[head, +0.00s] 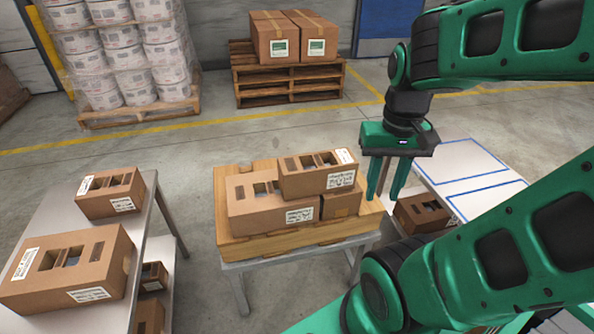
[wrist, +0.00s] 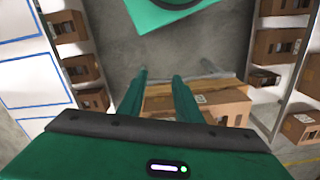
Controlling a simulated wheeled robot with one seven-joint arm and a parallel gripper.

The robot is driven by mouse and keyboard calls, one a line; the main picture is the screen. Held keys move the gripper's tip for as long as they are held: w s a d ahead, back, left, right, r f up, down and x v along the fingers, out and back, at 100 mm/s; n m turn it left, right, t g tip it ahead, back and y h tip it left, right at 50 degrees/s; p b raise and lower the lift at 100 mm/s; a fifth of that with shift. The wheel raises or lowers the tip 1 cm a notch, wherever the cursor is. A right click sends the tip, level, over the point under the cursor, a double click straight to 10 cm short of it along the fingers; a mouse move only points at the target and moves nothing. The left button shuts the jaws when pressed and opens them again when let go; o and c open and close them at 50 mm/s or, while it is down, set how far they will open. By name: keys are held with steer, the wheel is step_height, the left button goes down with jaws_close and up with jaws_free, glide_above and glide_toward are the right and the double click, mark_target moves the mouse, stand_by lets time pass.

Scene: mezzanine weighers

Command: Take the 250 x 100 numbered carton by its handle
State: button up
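Several brown cartons with cut-out handles and white labels are in view; the print is too small to tell which is the 250 x 100 one. On the middle stand, a large carton (head: 250,212) and a smaller carton (head: 341,204) sit side by side, with another carton (head: 310,184) on top of them. A carton (wrist: 222,97) also shows beyond my fingers in the wrist view. My gripper (head: 386,192) points down, just right of this stack and apart from it. In the wrist view its fingers (wrist: 159,78) are spread with nothing between them.
The stack rests on a wooden pallet (head: 240,245). A left table (head: 150,228) carries cartons above and below. At right, a white, blue-outlined table (head: 468,170) has a carton (head: 424,214) beneath it. Wooden pallets (head: 290,85) stand behind on open floor.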

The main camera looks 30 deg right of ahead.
steer(key=shift+d, duration=0.25)
steer(key=shift+o, duration=1.2)
steer(key=n+t, duration=0.2)
steer(key=n, duration=0.1)
glide_toward(318, 160)
steer(key=shift+w+a+f+h, duration=0.1)
steer(key=shift+w+a+h, duration=0.1)
steer(key=shift+h, duration=0.1)
steer(key=f, duration=0.5)
steer(key=shift+w+d, duration=0.2)
steer(key=shift+w, duration=0.1)
steer(key=shift+w+a+f, duration=0.1)
steer(key=shift+w+f, duration=0.05)
steer(key=shift+f, duration=1.15)
steer(key=shift+w+f, duration=0.15)
steer(key=shift+f, duration=1.2)
jaws_close()
